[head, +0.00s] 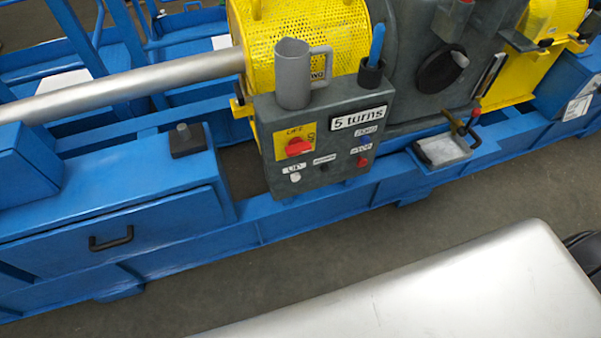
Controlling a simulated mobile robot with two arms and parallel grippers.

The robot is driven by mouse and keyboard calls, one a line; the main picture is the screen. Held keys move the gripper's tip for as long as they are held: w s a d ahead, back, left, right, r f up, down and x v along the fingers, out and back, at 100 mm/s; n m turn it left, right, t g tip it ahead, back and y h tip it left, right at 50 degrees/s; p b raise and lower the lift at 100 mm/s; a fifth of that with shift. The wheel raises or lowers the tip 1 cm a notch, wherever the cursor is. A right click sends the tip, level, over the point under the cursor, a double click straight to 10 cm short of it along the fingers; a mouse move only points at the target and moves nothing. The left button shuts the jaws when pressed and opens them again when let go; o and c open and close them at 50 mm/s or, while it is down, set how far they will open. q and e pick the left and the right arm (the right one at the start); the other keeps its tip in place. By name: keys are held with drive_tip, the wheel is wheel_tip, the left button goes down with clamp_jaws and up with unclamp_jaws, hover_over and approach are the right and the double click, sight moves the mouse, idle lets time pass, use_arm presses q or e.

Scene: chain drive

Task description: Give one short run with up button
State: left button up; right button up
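The grey control box (335,180) hangs on the front of the blue machine frame, near the middle of the head view. At its lower left is a white button (295,178), under a small white label that seems to read UP. A dark button (323,168) sits to its right, and a red button (362,162) further right under a small label. A red rotary switch (298,147) on a yellow plate is above the white button. Neither of my grippers shows in this view, and nothing covers the buttons.
A grey mug (292,80) and a dark cup (371,74) holding a blue-handled thing stand on the box. A "5 turns" label is on its front. A small tray (422,152) is to the right. A drawer handle (110,240) is at left. Floor shows in front.

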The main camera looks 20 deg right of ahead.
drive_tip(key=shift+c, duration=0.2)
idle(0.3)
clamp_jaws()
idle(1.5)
